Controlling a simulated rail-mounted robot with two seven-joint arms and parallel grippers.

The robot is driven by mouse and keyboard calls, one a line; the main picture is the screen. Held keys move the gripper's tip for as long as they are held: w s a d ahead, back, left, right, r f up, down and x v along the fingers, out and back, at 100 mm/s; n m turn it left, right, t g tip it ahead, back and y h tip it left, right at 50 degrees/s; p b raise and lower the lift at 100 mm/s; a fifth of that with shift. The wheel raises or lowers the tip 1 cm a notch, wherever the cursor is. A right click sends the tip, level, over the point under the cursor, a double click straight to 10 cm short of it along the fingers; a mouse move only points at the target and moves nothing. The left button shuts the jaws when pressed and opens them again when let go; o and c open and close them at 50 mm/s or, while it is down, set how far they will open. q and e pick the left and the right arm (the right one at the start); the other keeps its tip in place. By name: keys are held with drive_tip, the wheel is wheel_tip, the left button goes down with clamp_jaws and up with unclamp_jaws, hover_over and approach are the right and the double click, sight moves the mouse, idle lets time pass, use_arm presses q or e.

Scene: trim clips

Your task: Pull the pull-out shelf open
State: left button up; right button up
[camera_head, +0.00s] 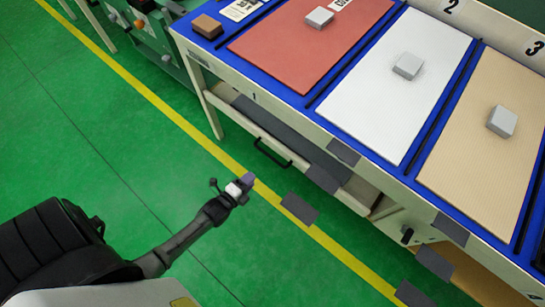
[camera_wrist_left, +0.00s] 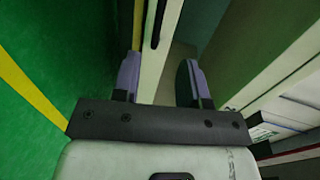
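The pull-out shelf (camera_head: 236,122) is under the front of the long table, with a pale front rail and a black bar handle (camera_head: 272,154). My left gripper (camera_head: 248,181) is above the green floor, in front of the shelf and a little below the handle in the head view. In the left wrist view its two purple-and-dark fingers (camera_wrist_left: 161,80) are spread apart with nothing held between them. A pale rail (camera_wrist_left: 157,65) runs behind the gap, and a dark bar, likely the handle (camera_wrist_left: 157,22), shows at the top. My right gripper is not in view.
The table's blue top (camera_head: 303,98) carries red, white and tan panels with grey blocks, plus a brown block (camera_head: 207,26). Several dark grey rectangles (camera_head: 300,208) appear along the table front. Green floor (camera_head: 90,110) with a yellow line lies open on the left.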

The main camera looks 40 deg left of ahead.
sight(273, 158)
use_arm(q)
drive_tip(key=shift+b+x, duration=3.15)
drive_tip(key=shift+x, duration=3.7)
drive_tip(key=shift+c, duration=0.2)
clamp_jaws()
